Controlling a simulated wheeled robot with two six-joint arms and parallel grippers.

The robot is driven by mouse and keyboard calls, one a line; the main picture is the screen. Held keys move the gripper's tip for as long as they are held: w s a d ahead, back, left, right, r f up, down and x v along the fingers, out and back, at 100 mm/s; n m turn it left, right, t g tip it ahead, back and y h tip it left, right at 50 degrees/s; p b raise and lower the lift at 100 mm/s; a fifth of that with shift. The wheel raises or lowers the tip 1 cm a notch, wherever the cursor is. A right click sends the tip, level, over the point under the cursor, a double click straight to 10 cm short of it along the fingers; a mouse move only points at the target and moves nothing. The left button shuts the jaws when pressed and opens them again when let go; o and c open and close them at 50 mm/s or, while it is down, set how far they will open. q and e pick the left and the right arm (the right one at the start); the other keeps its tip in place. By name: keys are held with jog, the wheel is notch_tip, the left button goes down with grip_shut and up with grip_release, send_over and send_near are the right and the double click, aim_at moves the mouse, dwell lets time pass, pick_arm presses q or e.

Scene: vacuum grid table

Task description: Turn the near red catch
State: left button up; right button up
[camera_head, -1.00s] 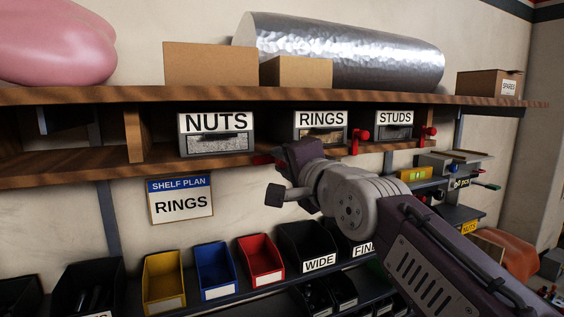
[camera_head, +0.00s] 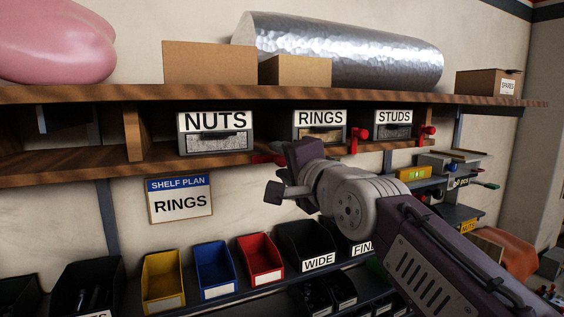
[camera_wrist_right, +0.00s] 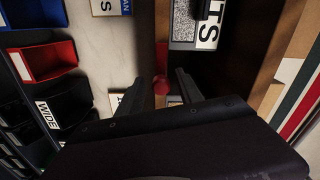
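A red catch (camera_head: 264,159) sits on the shelf's front edge below the right side of the NUTS drawer (camera_head: 215,133); my right gripper (camera_head: 293,156) partly hides it in the head view. In the right wrist view the red catch (camera_wrist_right: 161,86) stands between the two dark fingers of my right gripper (camera_wrist_right: 159,78). The fingers are apart, with a visible gap on each side of the catch. Two more red catches stand upright, one beside the RINGS drawer (camera_head: 353,141) and one beside the STUDS drawer (camera_head: 425,139). My left gripper is out of view.
The wooden shelf (camera_head: 80,166) runs close by the right gripper, with an upper shelf (camera_head: 210,96) above it. A SHELF PLAN sign reading RINGS (camera_head: 180,199) hangs below. Yellow (camera_head: 163,280), blue (camera_head: 214,268) and red (camera_head: 260,259) bins stand lower down.

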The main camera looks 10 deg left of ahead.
jog(key=b+v, duration=0.2)
jog(key=v, duration=0.1)
jog(key=shift+s+f+b, duration=0.1)
jog(key=shift+f+b, duration=0.25)
jog(key=shift+b, duration=0.05)
jog(key=b, duration=0.2)
send_near(284, 166)
jog(key=w, duration=0.2)
jog(key=shift+s+a+r, duration=0.15)
jog(key=shift+a+r, duration=0.2)
jog(key=shift+a, duration=0.05)
jog(key=shift+a, duration=0.1)
